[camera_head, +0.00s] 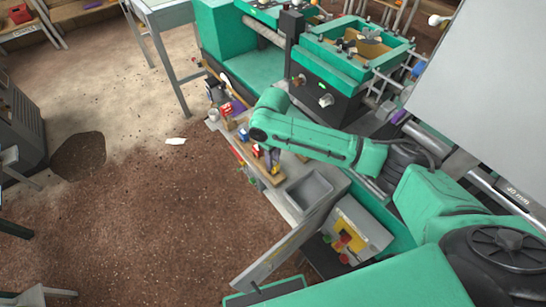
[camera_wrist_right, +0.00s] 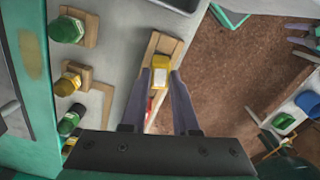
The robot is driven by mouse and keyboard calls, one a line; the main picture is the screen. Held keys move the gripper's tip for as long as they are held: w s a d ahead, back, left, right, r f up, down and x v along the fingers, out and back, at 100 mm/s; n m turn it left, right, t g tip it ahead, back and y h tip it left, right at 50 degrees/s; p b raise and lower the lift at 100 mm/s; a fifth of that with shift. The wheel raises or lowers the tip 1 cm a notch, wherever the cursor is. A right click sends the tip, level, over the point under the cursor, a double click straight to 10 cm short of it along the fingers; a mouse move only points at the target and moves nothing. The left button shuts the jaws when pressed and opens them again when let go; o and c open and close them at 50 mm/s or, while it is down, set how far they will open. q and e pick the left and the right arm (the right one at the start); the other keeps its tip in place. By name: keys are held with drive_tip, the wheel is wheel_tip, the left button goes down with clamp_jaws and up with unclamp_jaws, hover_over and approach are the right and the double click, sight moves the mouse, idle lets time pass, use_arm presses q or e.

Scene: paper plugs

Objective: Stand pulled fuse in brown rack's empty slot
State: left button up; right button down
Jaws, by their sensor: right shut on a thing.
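The fuse (camera_wrist_right: 160,72), yellow with a pale face, sits between the two fingertips of my right gripper (camera_wrist_right: 161,86). The right gripper is shut on it, over the narrow brown wooden rack (camera_wrist_right: 166,44). In the head view my right gripper (camera_head: 270,165) hangs at the near end of the rack (camera_head: 267,178), with a small yellow piece (camera_head: 275,170) at its tips. I cannot tell whether the fuse's base is in a slot or just above it; the fuse and fingers hide that spot. My left gripper is not in view.
Green plugs (camera_wrist_right: 66,28) and a yellow plug (camera_wrist_right: 67,84) stand on wooden blocks beside the rack. A red item (camera_wrist_right: 149,108) shows below the fingers. Red and blue pieces (camera_head: 243,134) stand farther along the bench. A grey basin (camera_head: 309,190) lies right of the rack.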

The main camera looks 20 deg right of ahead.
drive_tip(key=shift+f, duration=0.65)
drive_tip(key=c, duration=0.6)
unclamp_jaws()
drive_tip(key=shift+r, duration=0.1)
wheel_tip(320, 180, up, 7)
drive_tip(key=p, duration=0.8)
